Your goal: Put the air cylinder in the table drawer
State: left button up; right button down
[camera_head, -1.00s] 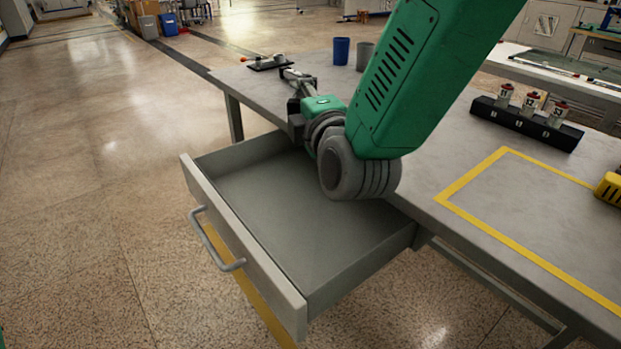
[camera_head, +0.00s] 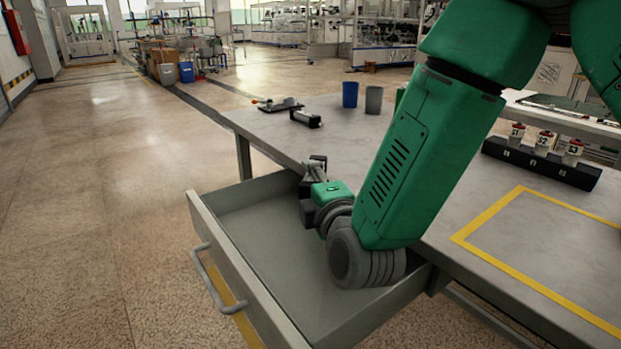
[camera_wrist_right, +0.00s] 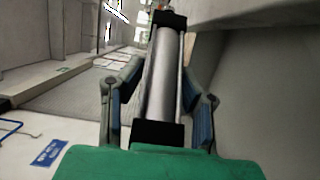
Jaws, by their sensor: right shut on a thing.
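The air cylinder (camera_wrist_right: 162,75), a silver tube with black end blocks, lies lengthwise between the fingers of my right gripper in the right wrist view. My right gripper (camera_wrist_right: 160,100) is shut on it. In the head view my right gripper (camera_head: 314,168) is over the back left part of the drawer, near the table edge; its wrist hides most of what it holds. The grey table drawer (camera_head: 262,285) is pulled open, and its visible floor is empty. My arm covers its right side. My left gripper is not in view.
On the grey table (camera_head: 480,250) lie a dark elongated part (camera_head: 306,118) and a black stand with an orange-tipped piece (camera_head: 278,104). A blue cup (camera_head: 350,94), a grey cup (camera_head: 373,99) and a black rack of small canisters (camera_head: 540,163) stand farther back. Yellow tape marks an area at right.

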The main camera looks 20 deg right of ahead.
jog(key=shift+f, duration=0.35)
jog(key=c, duration=1.2)
grip_release()
jog(key=shift+o, duration=0.2)
